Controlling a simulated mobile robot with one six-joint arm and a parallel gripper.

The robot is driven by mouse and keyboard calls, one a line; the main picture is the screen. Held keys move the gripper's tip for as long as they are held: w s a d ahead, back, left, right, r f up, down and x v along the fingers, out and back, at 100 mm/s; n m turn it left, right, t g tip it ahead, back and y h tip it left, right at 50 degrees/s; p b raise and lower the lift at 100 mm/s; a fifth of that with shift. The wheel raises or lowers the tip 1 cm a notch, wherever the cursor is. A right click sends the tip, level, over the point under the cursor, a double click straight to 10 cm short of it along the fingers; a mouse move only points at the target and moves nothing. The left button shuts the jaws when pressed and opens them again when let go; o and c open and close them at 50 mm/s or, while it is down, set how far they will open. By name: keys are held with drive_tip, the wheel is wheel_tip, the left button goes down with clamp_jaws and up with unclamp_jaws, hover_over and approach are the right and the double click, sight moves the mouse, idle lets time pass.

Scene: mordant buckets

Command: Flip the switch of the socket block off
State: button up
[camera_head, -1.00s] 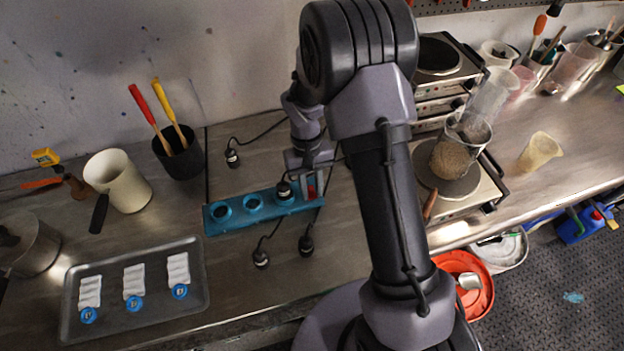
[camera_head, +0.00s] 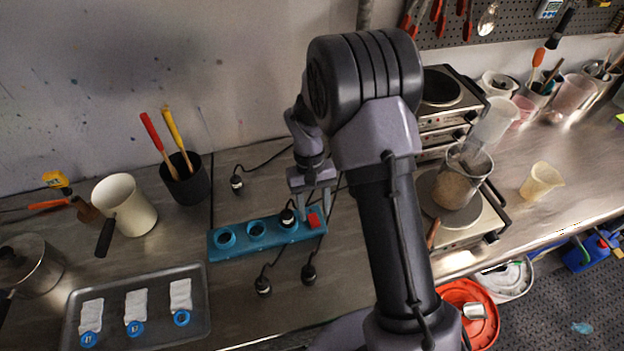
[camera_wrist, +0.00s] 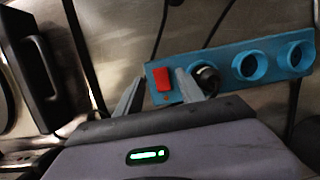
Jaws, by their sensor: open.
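The blue socket block (camera_head: 246,241) lies on the steel worktop left of my arm. Its red switch (camera_head: 314,217) is at the block's right end. A black plug (camera_head: 287,217) sits in the socket beside the switch; the other two sockets are empty. My gripper (camera_head: 316,208) points down at the switch end, its jaws open. In the wrist view the block (camera_wrist: 229,68) runs across the upper right, and the red switch (camera_wrist: 162,79) shows between the two grey fingers (camera_wrist: 156,86). I cannot tell whether the fingers touch the block.
Loose plugs on cords (camera_head: 263,285) lie in front of the block, another (camera_head: 237,182) behind it. A metal tray (camera_head: 206,304) is at front left, a black tool cup (camera_head: 187,181) at back left. Hot plates (camera_head: 486,222) stand right of my arm.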

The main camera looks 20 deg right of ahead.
drive_tip(key=p+v, duration=0.3)
drive_tip(key=v, duration=1.1)
drive_tip(key=shift+r, duration=0.25)
wheel_tip(320, 180, up, 5)
drive_tip(key=m+t+b, duration=0.1)
drive_tip(key=t+b, duration=0.2)
drive_tip(key=b, duration=0.2)
hover_over(311, 224)
drive_tip(key=s+a+r+m+t+y+b, duration=0.1)
drive_tip(key=s+b, duration=0.1)
drive_tip(key=s, duration=0.3)
drive_tip(key=s+a+r+m+t+b, duration=0.1)
drive_tip(key=s+t+b, duration=0.1)
drive_tip(key=s, duration=0.3)
drive_tip(key=s+f+m+t+y+b, duration=0.1)
drive_tip(key=s+f+t+b, duration=0.1)
drive_tip(key=s, duration=0.6)
drive_tip(key=shift+a+f+t+b, duration=0.4)
drive_tip(key=shift+f+b, duration=0.15)
drive_tip(key=shift+b, duration=0.15)
